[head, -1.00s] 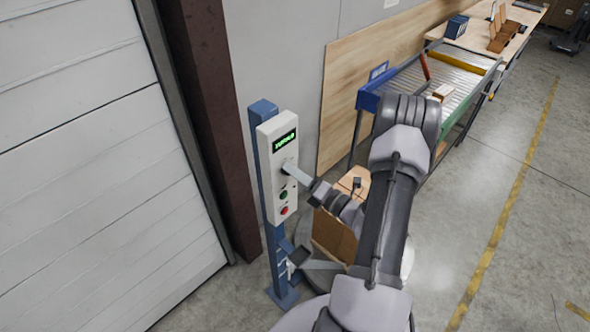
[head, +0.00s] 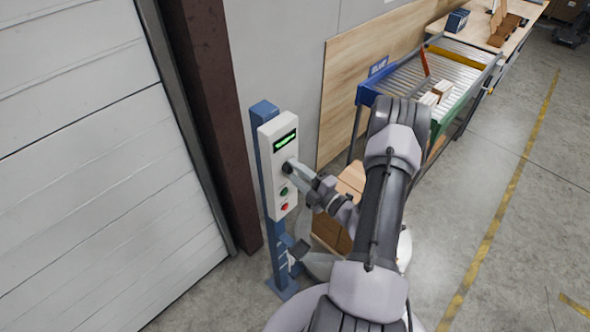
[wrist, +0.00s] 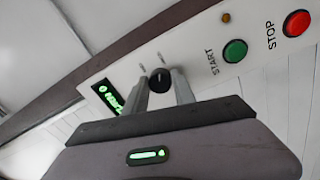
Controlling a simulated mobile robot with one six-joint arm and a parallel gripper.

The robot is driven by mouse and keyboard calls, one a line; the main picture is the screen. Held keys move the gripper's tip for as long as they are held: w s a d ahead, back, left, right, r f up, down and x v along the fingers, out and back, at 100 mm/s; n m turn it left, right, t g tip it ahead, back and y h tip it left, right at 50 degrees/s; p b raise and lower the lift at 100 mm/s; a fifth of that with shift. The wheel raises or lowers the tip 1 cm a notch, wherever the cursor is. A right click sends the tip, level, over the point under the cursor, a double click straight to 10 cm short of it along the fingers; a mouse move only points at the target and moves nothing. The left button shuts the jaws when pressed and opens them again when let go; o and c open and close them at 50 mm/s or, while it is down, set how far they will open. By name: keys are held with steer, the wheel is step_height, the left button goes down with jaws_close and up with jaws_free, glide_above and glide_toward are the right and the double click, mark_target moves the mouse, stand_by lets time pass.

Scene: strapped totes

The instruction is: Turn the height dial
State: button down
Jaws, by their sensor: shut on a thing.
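The height dial (wrist: 159,81) is a round black knob on a white control panel (head: 278,193), which is fixed to a blue post. In the wrist view the dial sits between the two grey fingers of my gripper (wrist: 160,86), which are shut on it from both sides. In the head view my gripper (head: 291,168) reaches the panel below the lit display and largely hides the dial. The green display (head: 286,140) is lit, but its text is too small to read; it also shows in the wrist view (wrist: 111,98).
A green START button (wrist: 235,50) and a red STOP button (wrist: 297,23) are on the same panel beside the dial, with a small amber lamp (wrist: 226,17). A roller conveyor (head: 440,75) stands behind my arm. A brown steel column (head: 212,110) is left of the post.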

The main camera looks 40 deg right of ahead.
steer(key=shift+m, duration=0.5)
steer(key=c, duration=1)
jaws_free()
steer(key=shift+c, duration=0.2)
steer(key=s+b, duration=0.1)
steer(key=s, duration=1.6)
steer(key=shift+s+d+f+b, duration=0.2)
steer(key=shift+d+f+b, duration=0.1)
steer(key=shift+d+f, duration=0.15)
